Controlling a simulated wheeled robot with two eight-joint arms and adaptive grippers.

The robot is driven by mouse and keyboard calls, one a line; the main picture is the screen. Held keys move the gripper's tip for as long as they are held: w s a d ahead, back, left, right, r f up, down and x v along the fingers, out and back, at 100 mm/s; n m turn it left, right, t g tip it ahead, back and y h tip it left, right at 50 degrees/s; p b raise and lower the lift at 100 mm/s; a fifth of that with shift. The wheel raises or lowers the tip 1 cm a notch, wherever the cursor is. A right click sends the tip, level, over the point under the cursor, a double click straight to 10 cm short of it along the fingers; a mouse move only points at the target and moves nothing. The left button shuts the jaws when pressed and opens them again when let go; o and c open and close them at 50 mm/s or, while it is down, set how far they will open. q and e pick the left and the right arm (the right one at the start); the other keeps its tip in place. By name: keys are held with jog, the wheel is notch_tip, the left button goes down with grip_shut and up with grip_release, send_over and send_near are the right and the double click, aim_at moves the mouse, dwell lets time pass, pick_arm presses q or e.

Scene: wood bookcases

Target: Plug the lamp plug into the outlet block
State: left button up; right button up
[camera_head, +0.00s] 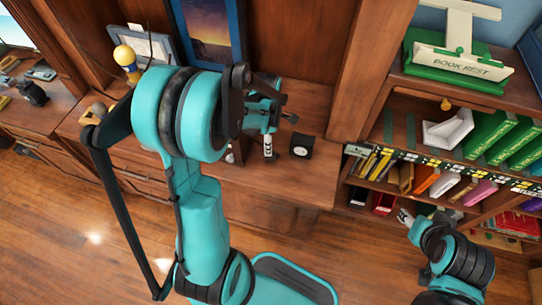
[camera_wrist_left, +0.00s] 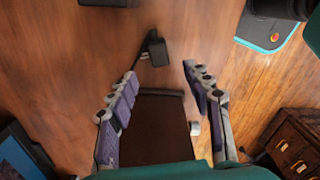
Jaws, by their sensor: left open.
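My left gripper (camera_head: 278,136) is above the desk in the head view, beside a small black block (camera_head: 301,146) with a pale round mark on its face. This block looks like the outlet block, but I cannot be sure. In the left wrist view my left gripper (camera_wrist_left: 160,73) has its fingers spread, with nothing held between them. A black block (camera_wrist_left: 158,52) with a thin dark piece at its side shows just beyond the fingertips. I cannot make out the lamp plug for certain. My right gripper (camera_head: 410,214) is in front of the lower bookcase shelves; its opening is unclear.
The wooden desk (camera_head: 308,180) has a framed picture (camera_head: 208,32) at its back. A yellow-topped object (camera_head: 125,57) stands left of my arm. The bookcase at right holds a book rest (camera_head: 460,62) and several books. The wooden floor (camera_head: 60,230) is open at lower left.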

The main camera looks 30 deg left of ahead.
pick_arm(q)
jog(key=shift+f+b, duration=0.6)
jog(key=shift+f, duration=0.75)
jog(key=f+b, duration=0.2)
jog(key=f, duration=0.1)
jog(key=f+b, duration=0.1)
jog(key=f, duration=0.1)
jog(key=shift+w+d+f, duration=0.15)
jog(key=shift+w+d, duration=0.1)
jog(key=shift+d, duration=0.05)
grip_shut()
